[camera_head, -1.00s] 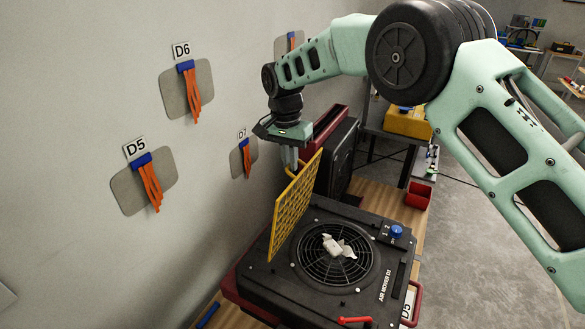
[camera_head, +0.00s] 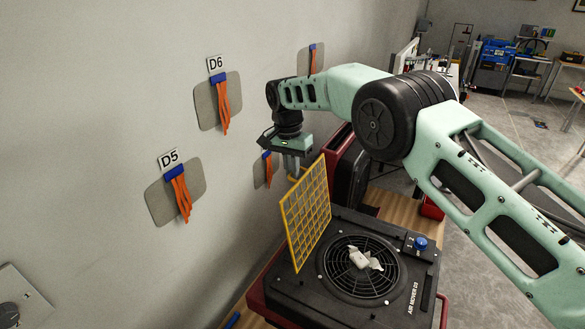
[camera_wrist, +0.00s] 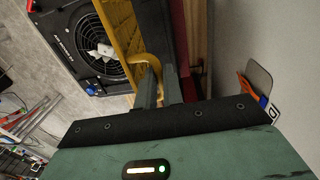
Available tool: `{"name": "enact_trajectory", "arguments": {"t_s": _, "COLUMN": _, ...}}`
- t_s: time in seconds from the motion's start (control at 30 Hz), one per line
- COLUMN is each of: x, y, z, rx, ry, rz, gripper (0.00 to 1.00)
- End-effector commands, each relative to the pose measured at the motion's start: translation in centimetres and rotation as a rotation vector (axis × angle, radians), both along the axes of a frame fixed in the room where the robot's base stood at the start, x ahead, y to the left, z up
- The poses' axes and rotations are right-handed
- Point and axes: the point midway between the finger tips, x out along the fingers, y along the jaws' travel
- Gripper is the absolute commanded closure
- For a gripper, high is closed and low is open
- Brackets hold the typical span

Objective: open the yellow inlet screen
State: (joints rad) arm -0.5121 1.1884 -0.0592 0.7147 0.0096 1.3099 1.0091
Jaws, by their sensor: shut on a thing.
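The yellow inlet screen (camera_head: 306,212) stands swung up, nearly upright, along the wall-side edge of the black air mover (camera_head: 300,298). The round fan grille (camera_head: 335,268) beneath it is uncovered, with crumpled white scraps (camera_head: 364,259) lying on it. My gripper (camera_head: 292,172) is at the screen's upper edge. In the wrist view my gripper (camera_wrist: 158,88) is shut on the screen's curved yellow handle (camera_wrist: 147,60), and the screen (camera_wrist: 122,32) extends beyond it. The fingers partly hide the handle.
The wall is close on the left, with tagged grey patches D5 (camera_head: 156,208) and D6 (camera_head: 203,104) holding orange strips. A dark red-edged case stands behind the screen. A blue knob (camera_head: 420,243) sits on the air mover's right side. Open floor lies to the right.

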Motion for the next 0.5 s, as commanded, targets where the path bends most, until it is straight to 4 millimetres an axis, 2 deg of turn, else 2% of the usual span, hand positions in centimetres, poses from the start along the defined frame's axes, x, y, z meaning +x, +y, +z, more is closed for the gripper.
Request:
{"name": "enact_trajectory", "arguments": {"t_s": 0.03, "x": -0.43, "y": 0.6, "z": -1.07, "rx": 0.008, "ry": 0.01, "rz": 0.005, "gripper": 1.0}}
{"name": "enact_trajectory", "arguments": {"t_s": 0.13, "x": -0.43, "y": 0.67, "z": -1.07, "rx": 0.009, "ry": 0.008, "rz": 0.006, "gripper": 1.0}}
{"name": "enact_trajectory", "arguments": {"t_s": 0.2, "x": -0.43, "y": 0.68, "z": -1.07, "rx": 0.009, "ry": 0.008, "rz": 0.006, "gripper": 0.75}}
{"name": "enact_trajectory", "arguments": {"t_s": 0.23, "x": -0.41, "y": 0.66, "z": -1.02, "rx": 0.009, "ry": 0.007, "rz": 0.006, "gripper": 0.69}}
{"name": "enact_trajectory", "arguments": {"t_s": 0.5, "x": -0.18, "y": 0.39, "z": -0.58, "rx": 0.006, "ry": 0.002, "rz": 0.004, "gripper": 0.69}}
